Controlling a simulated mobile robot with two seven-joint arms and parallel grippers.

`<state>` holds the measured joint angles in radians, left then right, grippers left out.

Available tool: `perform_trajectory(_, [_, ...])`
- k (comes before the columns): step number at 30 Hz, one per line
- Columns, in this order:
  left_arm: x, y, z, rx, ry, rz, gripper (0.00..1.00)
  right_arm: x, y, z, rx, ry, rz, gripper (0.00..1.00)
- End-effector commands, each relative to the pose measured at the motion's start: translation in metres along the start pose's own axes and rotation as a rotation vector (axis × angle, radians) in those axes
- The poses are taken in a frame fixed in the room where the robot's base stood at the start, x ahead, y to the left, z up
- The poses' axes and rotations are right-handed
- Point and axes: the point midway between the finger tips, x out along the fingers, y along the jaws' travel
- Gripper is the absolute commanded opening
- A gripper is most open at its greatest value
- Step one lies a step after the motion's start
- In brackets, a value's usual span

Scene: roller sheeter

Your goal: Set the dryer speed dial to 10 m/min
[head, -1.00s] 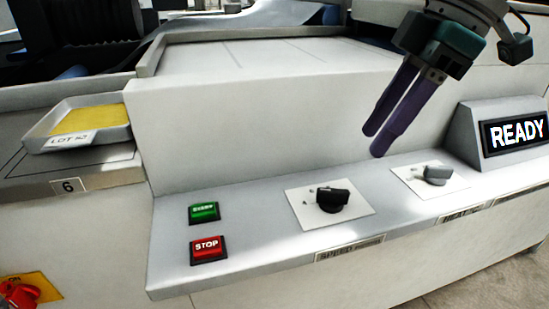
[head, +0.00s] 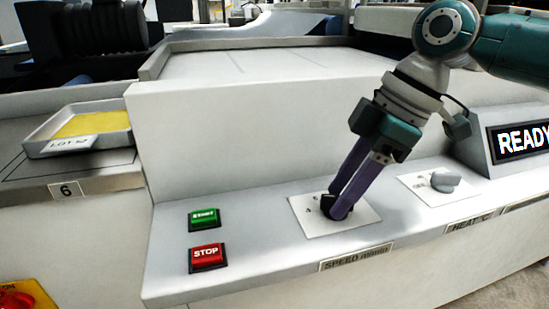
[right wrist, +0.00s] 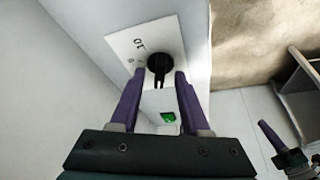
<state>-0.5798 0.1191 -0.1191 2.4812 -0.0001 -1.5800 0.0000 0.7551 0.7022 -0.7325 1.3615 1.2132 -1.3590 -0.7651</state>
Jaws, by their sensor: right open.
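The black speed dial (head: 328,206) sits on a white square plate (head: 362,213) above the "SPEED m/min" label (head: 357,257). In the head view my right gripper (head: 338,205) reaches down over it, and its purple fingers partly hide the knob. In the right wrist view the dial (right wrist: 159,66) shows between the tips of my right gripper (right wrist: 160,75), one finger on each side. The jaws are open, and I cannot tell whether a finger touches the knob.
A grey heat dial (head: 445,181) is to the right, below a READY display (head: 522,139). A green start button (head: 204,218) and a red stop button (head: 207,257) are to the left. An upright white panel (head: 230,130) stands behind the console.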

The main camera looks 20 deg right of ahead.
Motion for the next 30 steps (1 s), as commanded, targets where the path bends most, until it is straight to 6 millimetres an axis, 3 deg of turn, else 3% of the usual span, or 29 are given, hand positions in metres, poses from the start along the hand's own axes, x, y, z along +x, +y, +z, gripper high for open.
perform_trajectory(2, [0.0000, 0.0001, 0.0002, 0.001, -0.001, 0.000, 0.00, -0.0001, -0.0001, 0.0000, 0.000, 0.000, 0.000, 0.45])
perform_trajectory(14, [0.0002, 0.0002, 0.0005, 0.002, -0.002, 0.000, 0.00, -0.0004, -0.0001, 0.0000, 0.000, 0.000, 0.000, 0.00])
perform_trajectory(30, [-0.0029, 0.0000, -0.0004, 0.002, -0.002, 0.000, 0.00, -0.0016, -0.0005, -0.0006, 0.010, 0.000, 0.002, 0.00])
